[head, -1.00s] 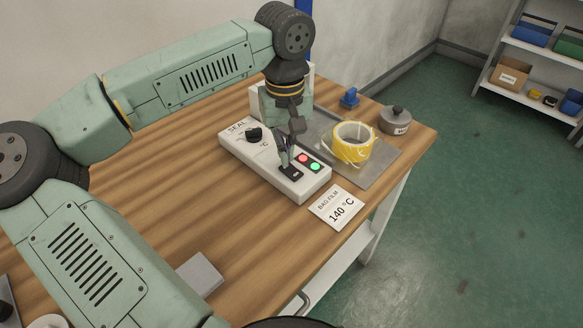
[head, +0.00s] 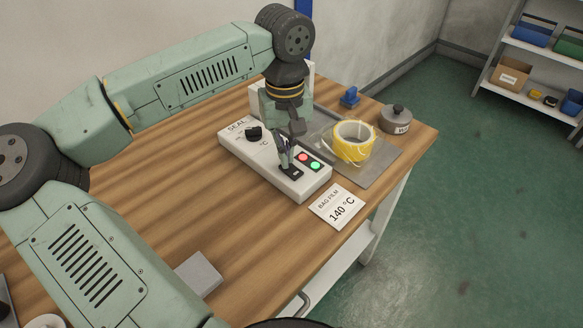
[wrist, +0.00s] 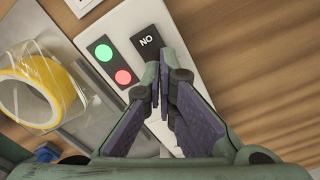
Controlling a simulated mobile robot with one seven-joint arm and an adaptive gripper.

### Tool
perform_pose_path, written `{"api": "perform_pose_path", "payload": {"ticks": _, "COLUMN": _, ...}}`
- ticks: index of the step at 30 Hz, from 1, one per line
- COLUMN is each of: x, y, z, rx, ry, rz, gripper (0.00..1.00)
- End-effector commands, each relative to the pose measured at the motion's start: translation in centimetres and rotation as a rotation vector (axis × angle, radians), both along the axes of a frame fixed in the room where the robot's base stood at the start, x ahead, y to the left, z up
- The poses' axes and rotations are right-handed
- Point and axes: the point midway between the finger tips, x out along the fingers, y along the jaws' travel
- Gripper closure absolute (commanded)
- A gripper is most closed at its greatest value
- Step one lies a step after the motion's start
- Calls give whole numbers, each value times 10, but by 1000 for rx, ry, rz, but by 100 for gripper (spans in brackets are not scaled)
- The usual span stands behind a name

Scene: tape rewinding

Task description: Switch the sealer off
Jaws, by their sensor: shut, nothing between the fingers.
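The sealer's white control box (head: 258,165) lies on the bench, with a black dial (head: 254,134), a red lamp (head: 303,158) and a green lamp (head: 315,167). Both lamps look bright. Its black switch (head: 292,174) is at the near end beside the lamps. In the wrist view the switch (wrist: 147,42) shows the letters "ON" upside down. My gripper (head: 285,164) is shut and empty, pointing down right over the switch. In the wrist view its fingertips (wrist: 162,68) are close to the switch's edge and hide part of the box; I cannot tell whether they touch.
A roll of yellow tape (head: 353,142) sits on a grey plate (head: 375,170) right of the box. A grey lidded weight (head: 396,120) and a blue piece (head: 350,97) stand behind. The bench's left side is mostly clear.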

Motion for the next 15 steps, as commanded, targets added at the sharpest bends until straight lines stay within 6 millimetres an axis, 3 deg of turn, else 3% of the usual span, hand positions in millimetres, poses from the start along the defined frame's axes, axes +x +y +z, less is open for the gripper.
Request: {"api": "perform_pose_path", "payload": {"ticks": 15, "x": 0, "y": 0, "z": -9, "rx": 0, "ry": 0, "rz": 0, "gripper": 100}}
